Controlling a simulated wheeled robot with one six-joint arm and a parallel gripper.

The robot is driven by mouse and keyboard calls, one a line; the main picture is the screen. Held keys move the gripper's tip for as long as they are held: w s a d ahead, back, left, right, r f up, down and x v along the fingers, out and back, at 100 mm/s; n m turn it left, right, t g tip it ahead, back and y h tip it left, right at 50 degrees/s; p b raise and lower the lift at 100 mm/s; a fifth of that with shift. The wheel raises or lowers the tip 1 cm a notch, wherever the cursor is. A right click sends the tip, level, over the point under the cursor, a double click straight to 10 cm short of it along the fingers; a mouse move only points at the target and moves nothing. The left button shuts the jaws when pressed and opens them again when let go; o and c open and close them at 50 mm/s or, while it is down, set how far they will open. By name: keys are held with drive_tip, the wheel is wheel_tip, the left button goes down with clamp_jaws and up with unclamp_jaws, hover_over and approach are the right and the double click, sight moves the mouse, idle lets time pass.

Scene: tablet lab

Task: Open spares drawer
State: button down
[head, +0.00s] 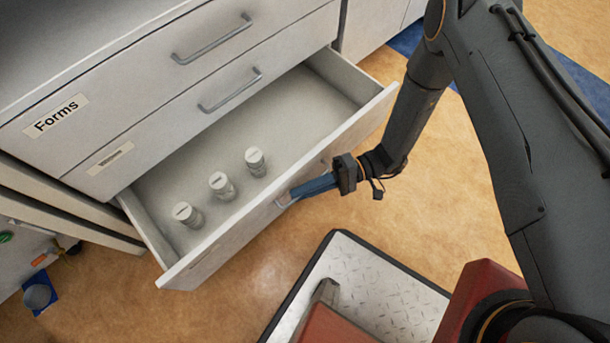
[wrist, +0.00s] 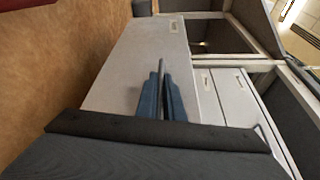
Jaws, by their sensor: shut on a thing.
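The lowest visible drawer (head: 225,239) stands pulled well out from the white cabinet in the head view. Its front label is too small and oblique to read. Three small white-capped cylinders (head: 221,186) stand upright inside, toward its left part. My gripper (head: 292,196) has blue fingers and is shut on the drawer handle (head: 283,200) at the outside of the front panel. In the wrist view the blue fingers (wrist: 161,98) close around the thin handle bar against the pale drawer front (wrist: 125,75). The fingers hide part of the handle.
Two shut drawers sit above, one labelled Forms (head: 56,116), each with a bar handle. A blue mat with a dark round container (head: 39,296) is at the lower left. Bare tan floor (head: 500,215) lies to the right of the drawer.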

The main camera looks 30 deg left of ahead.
drive_tip(key=shift+w, duration=0.25)
drive_tip(key=c, duration=1.9)
unclamp_jaws()
drive_tip(key=shift+d, duration=0.1)
drive_tip(key=shift+s, duration=0.15)
drive_tip(key=p+v, duration=0.1)
drive_tip(key=v, duration=0.6)
drive_tip(key=shift+w+d, duration=0.25)
drive_tip(key=shift+w, duration=0.05)
